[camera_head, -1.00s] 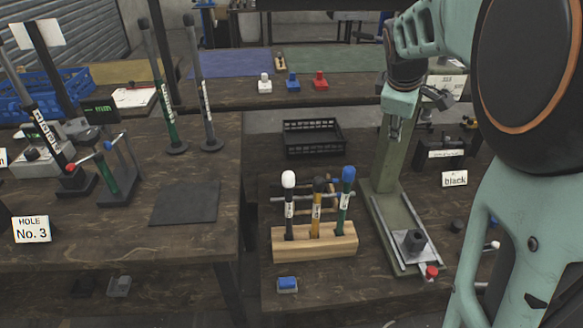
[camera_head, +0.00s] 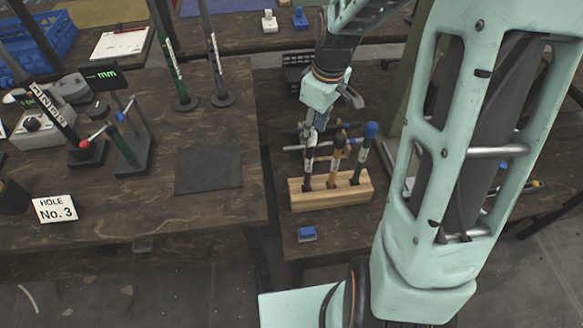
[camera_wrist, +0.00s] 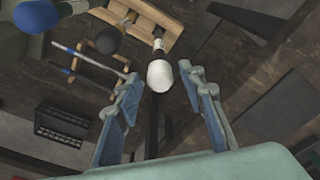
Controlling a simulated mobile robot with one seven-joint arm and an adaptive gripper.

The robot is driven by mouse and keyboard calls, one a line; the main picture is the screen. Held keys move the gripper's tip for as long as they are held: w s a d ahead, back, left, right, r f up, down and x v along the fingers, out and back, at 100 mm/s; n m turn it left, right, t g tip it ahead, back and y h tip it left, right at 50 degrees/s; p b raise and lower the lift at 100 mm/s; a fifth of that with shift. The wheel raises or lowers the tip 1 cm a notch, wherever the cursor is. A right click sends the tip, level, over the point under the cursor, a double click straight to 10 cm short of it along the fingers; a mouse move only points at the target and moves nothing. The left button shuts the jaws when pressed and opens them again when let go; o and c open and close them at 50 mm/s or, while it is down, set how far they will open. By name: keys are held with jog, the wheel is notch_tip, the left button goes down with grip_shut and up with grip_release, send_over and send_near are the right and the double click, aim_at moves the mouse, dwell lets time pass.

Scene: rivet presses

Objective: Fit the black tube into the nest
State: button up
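My gripper (camera_head: 310,133) points down at the left end of a wooden block (camera_head: 331,196). In the wrist view its fingers (camera_wrist: 160,82) are open, on either side of the white knob (camera_wrist: 160,75) of a dark-shafted tool (camera_head: 308,166). I cannot tell whether they touch it. That tool stands in the block beside a yellow tool with a dark knob (camera_head: 340,136) and a green tool with a blue knob (camera_head: 371,130). I cannot pick out a black tube or the nest for sure. My arm hides most of the green press (camera_head: 401,95) and its base.
A blue-topped block (camera_head: 307,234) lies in front of the wooden block. The left bench holds a dark mat (camera_head: 208,171), a HOLE No. 3 sign (camera_head: 55,208) and tall upright tools (camera_head: 216,70). A black crate (camera_head: 298,68) stands behind the block.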

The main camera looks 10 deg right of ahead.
aim_at(307, 153)
jog(key=shift+a+f, duration=0.15)
jog(key=shift+a, duration=0.15)
jog(key=f, duration=0.3)
jog(key=f+b, duration=0.1)
jog(key=shift+w+a+f, duration=0.15)
jog(key=shift+a+f, duration=0.1)
jog(key=shift+f, duration=0.05)
jog(key=shift+w+f+b, duration=0.15)
jog(key=shift+f, duration=0.85)
jog(key=shift+w+f+b, duration=0.2)
jog(key=shift+f, duration=0.85)
jog(key=shift+w+f+b, duration=0.15)
jog(key=shift+f, duration=0.85)
grip_shut()
